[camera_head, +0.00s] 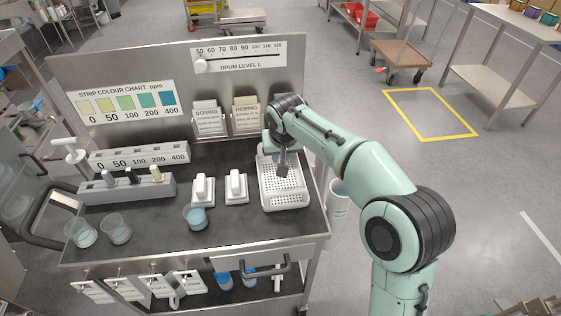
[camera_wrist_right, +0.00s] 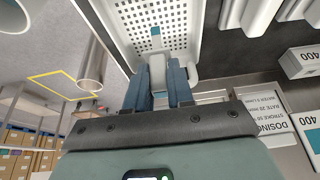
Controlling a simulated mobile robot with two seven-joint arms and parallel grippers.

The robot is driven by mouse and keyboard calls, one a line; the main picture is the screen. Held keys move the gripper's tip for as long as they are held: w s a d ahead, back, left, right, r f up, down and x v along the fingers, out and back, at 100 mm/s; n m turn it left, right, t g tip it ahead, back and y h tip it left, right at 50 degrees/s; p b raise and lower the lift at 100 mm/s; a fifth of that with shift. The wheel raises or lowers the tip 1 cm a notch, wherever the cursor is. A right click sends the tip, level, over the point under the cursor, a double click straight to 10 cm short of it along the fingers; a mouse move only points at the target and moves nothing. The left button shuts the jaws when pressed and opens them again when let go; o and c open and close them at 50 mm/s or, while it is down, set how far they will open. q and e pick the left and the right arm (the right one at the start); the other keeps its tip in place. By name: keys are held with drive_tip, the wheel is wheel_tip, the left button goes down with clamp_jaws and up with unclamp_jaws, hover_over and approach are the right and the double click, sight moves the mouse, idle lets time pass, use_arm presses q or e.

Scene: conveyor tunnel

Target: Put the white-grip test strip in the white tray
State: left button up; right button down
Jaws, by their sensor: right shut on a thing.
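The white tray (camera_head: 287,206) is a perforated basket at the right end of the dark worktop. My right gripper (camera_head: 282,170) points down over the tray. In the right wrist view, its blue-grey fingers (camera_wrist_right: 165,88) are shut on the white grip of the test strip (camera_wrist_right: 157,70). A small teal patch shows beyond the grip against the perforated tray floor (camera_wrist_right: 178,22). I cannot tell whether the strip touches the tray. My left gripper is not in view.
A grey holder (camera_head: 125,190) with several upright grips stands at the left, before a numbered block (camera_head: 140,157). Two white stands (camera_head: 202,190) and a cup of blue liquid (camera_head: 195,217) are left of the tray. A back panel (camera_head: 150,75) rises behind.

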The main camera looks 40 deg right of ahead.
drive_tip(key=shift+f, duration=1.15)
drive_tip(key=shift+f, duration=0.1)
drive_tip(key=c, duration=1)
unclamp_jaws()
drive_tip(key=shift+s+r, duration=0.1)
drive_tip(key=shift+r, duration=0.4)
drive_tip(key=p+v, duration=0.2)
drive_tip(key=v, duration=0.9)
drive_tip(key=shift+s+r, duration=0.1)
drive_tip(key=shift+r, duration=0.05)
